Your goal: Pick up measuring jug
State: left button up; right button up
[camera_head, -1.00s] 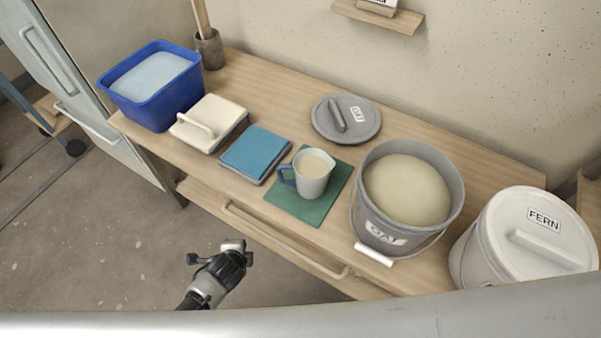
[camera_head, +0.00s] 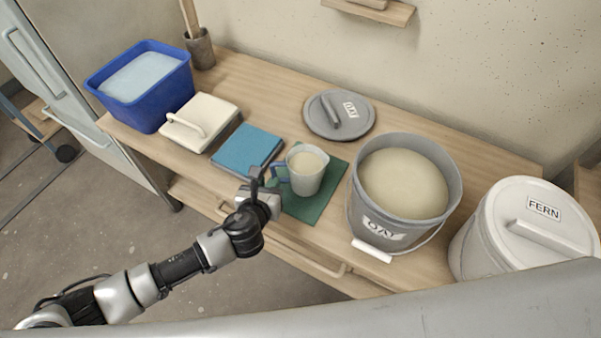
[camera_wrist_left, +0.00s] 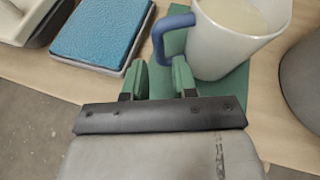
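The measuring jug (camera_head: 307,172) is white with a blue handle and holds cream liquid. It stands upright on a green mat (camera_head: 309,208) on the bench. My left gripper (camera_head: 264,180) is beside the handle on the jug's left. In the left wrist view the green fingertips (camera_wrist_left: 160,78) are apart, with the blue handle (camera_wrist_left: 172,36) just ahead of them and the jug body (camera_wrist_left: 235,45) behind the right finger. The handle does not look gripped. My right gripper is not in view.
An open grey OAT bucket (camera_head: 352,215) stands right of the jug, its lid (camera_head: 318,122) behind. A white FERN bucket (camera_head: 500,230) is far right. Left are a blue sponge pad (camera_head: 247,150), a cream block with handle (camera_head: 215,115) and a blue tub (camera_head: 150,112).

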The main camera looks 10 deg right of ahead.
aim_at(272, 173)
pick_arm(q)
jog(key=x, duration=0.5)
jog(key=shift+w+d+r+b, duration=0.1)
jog(key=shift+w+r+b, duration=0.05)
jog(key=shift+w+b, duration=0.2)
jog(key=shift+c, duration=0.3)
grip_shut()
jog(key=shift+r, duration=0.1)
